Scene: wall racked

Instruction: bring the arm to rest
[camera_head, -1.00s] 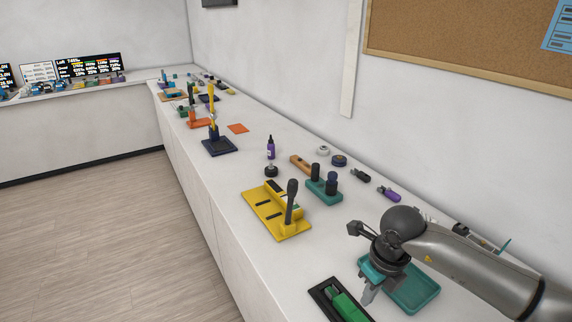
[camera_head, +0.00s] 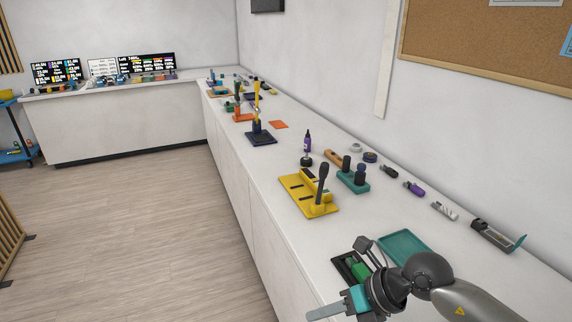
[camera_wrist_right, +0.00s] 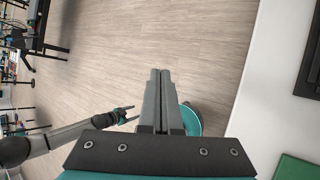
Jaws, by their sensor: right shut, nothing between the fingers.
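My right gripper (camera_head: 328,311) is at the bottom of the head view, with its fingers pointing left past the front edge of the counter. In the right wrist view its two grey fingers (camera_wrist_right: 160,78) lie together with nothing between them, above the wood floor. My right arm comes in from the lower right. Another grey arm of mine shows in the right wrist view, with a small gripper (camera_wrist_right: 123,114) too small to read. My left arm is not in the head view.
The counter (camera_head: 270,205) runs along the wall. The teal tray (camera_head: 405,247) and a black tray with a green block (camera_head: 361,269) are close to my right arm. A yellow stand (camera_head: 295,187) with a dark upright handle is farther back. The floor (camera_head: 150,220) to the left is clear.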

